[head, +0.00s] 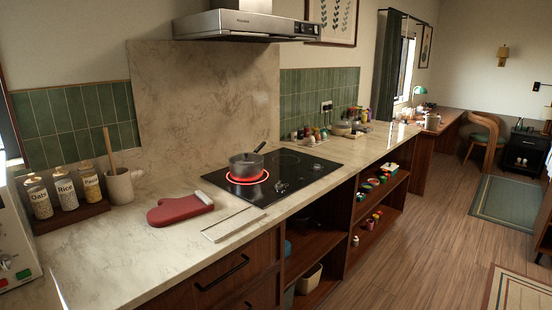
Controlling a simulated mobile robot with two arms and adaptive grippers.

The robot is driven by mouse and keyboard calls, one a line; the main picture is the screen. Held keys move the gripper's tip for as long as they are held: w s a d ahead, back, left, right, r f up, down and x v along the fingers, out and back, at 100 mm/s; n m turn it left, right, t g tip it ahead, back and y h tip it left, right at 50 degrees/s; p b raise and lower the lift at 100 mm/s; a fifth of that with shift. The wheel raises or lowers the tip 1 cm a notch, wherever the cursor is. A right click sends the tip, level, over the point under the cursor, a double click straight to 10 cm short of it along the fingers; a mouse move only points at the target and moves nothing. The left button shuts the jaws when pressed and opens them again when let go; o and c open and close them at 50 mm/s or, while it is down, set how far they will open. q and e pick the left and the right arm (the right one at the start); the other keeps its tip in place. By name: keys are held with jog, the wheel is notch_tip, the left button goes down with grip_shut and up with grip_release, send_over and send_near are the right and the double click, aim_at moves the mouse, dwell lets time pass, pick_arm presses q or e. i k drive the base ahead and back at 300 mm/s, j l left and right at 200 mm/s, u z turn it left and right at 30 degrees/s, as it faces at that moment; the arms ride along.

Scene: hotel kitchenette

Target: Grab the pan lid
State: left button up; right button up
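A small grey pan (246,167) stands on the black cooktop (291,186), over a burner ring that glows red. Its handle points up and to the right. The pan is small in the head view, and I cannot tell whether a lid sits on it. I cannot make out a separate pan lid elsewhere on the counter. Neither of my grippers is in view.
A red oven mitt (180,209) and a pale flat board (233,224) lie on the marble counter (120,261) before the cooktop. Labelled jars (66,194) and a utensil crock (120,186) stand left. Spice bottles line the back right.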

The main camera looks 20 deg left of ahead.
aim_at(246, 159)
jog(key=i+l+u, duration=0.15)
jog(key=i+u, duration=0.15)
jog(key=i, duration=0.2)
jog(key=i+l+u, duration=0.3)
jog(key=i, duration=0.15)
jog(key=j, duration=0.1)
